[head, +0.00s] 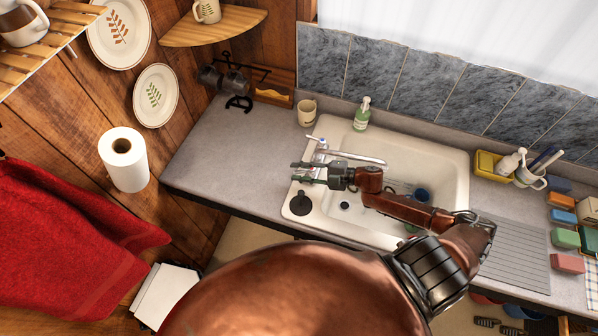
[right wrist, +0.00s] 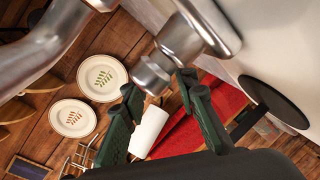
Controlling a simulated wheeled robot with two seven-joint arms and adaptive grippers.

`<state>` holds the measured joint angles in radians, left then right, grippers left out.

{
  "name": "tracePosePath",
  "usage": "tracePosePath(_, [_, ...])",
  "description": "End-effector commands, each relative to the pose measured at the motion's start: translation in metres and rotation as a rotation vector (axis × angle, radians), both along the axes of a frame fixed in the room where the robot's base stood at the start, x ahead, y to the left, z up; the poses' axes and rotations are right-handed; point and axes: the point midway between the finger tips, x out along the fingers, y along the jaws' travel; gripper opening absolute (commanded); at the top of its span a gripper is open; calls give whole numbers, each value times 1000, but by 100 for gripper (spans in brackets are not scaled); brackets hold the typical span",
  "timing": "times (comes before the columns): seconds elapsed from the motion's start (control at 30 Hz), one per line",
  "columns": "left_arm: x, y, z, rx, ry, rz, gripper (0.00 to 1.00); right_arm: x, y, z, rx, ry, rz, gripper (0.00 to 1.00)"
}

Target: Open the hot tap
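The chrome tap (head: 357,157) stands at the left rim of the white sink (head: 452,166), with its spout reaching right over the basin. My right gripper (head: 303,172) is at the tap's base, on its near side. In the right wrist view its two dark green fingers (right wrist: 158,90) are spread apart. A rounded chrome tap handle (right wrist: 152,76) shows between or just beyond the fingertips; I cannot tell whether they touch it. I see no clear hot marking, and the gripper and arm partly hide the tap in the head view. My left gripper is not in view.
A green soap bottle (head: 362,114) and a beige cup (head: 307,112) stand behind the sink. A black round stopper (head: 300,203) lies on the rim near the gripper. The counter (head: 228,160) left of the sink is clear.

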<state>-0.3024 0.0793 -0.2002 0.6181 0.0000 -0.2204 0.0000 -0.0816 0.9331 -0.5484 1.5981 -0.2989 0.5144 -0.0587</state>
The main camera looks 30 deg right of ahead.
Motion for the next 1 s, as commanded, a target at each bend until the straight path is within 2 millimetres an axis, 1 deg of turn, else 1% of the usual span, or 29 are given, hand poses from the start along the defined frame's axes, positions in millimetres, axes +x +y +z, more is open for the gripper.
tracePosePath(0.17, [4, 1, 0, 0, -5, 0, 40, 0, 0, 0, 1, 0, 1, 27])
tracePosePath(0.27, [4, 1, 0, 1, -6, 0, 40, -3, -4, 1, -1, 0, -1, 27])
tracePosePath(0.37, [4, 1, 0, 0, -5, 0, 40, -12, -13, 2, -2, 3, -2, 27])
tracePosePath(0.6, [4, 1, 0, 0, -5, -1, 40, -44, -48, 13, -4, 3, -2, 27])
tracePosePath(0.8, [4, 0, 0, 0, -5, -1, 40, -67, -74, 21, -2, 3, -2, 27])
tracePosePath(1.0, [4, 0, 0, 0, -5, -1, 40, -78, -85, 26, -1, 0, -1, 27])
